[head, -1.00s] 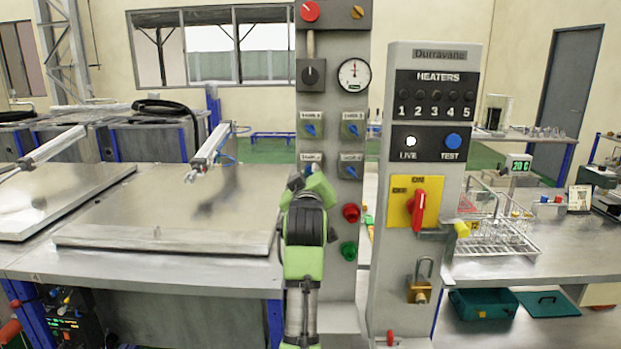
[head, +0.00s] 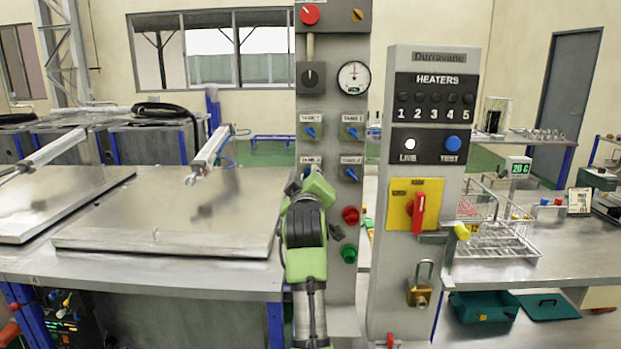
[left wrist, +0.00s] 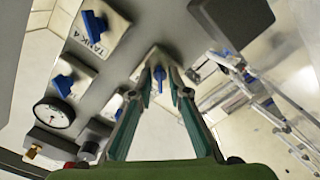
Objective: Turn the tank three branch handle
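The tank three branch handle is a small blue lever (left wrist: 160,73) on a pale plate at the lower left of a group of blue handles on the grey column. In the head view its label is too small to read and my gripper hides the lever. My left gripper (head: 308,180) is in front of that plate. In the left wrist view its fingers (left wrist: 162,80) point at the lever, one tip on each side, with gaps showing. I cannot tell whether they touch it. The handle marked TANK 4 (left wrist: 94,24) is beside it. My right gripper is out of view.
Other blue handles (head: 311,132) (head: 353,133) sit above. A red button (head: 351,215) and a green button (head: 349,252) are close at the right. A heater panel (head: 433,110) stands further right. A metal tank lid (head: 170,215) lies left of my arm.

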